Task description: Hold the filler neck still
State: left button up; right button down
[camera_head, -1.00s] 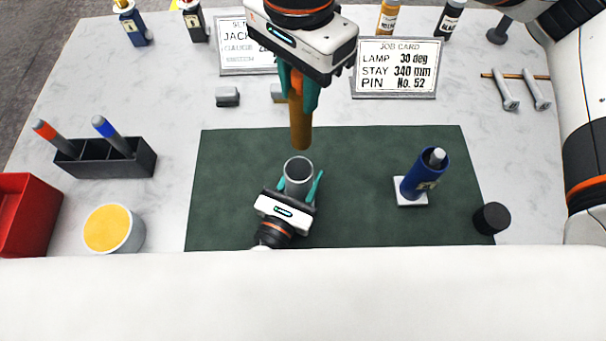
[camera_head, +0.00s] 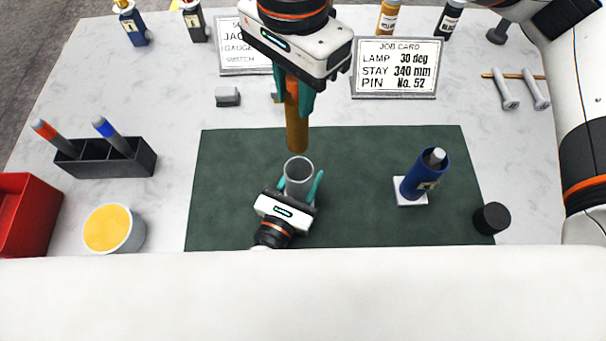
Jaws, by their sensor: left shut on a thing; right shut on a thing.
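The filler neck appears to be the short round piece with a pale rim (camera_head: 298,167), standing upright over the green mat. My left gripper (camera_head: 300,190) is shut around it from the near side, with teal fingers on its left and right. My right gripper (camera_head: 293,98) is above it in the picture, shut on an amber-brown cylinder (camera_head: 297,132) that points down. The cylinder's lower end shows just above the neck's rim in the picture; I cannot tell the height gap.
On the green mat (camera_head: 370,160), a blue bottle (camera_head: 418,182) leans on a white base. A black cap (camera_head: 491,219) sits at the mat's right corner. A pen holder (camera_head: 88,165), yellow-topped tub (camera_head: 113,229) and red bin (camera_head: 24,212) are left. A job card (camera_head: 396,68) stands behind.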

aim_at(296, 118)
jog(key=shift+f, duration=8.9)
jog(key=c, duration=1.1)
grip_release()
jog(key=shift+o, duration=0.2)
jog(key=shift+r, duration=0.1)
notch_tip(296, 118, up, 12)
jog(key=shift+f, duration=0.1)
jog(key=shift+r, duration=3.05)
pick_arm(q)
jog(key=o, duration=1.4)
jog(key=shift+c, duration=0.2)
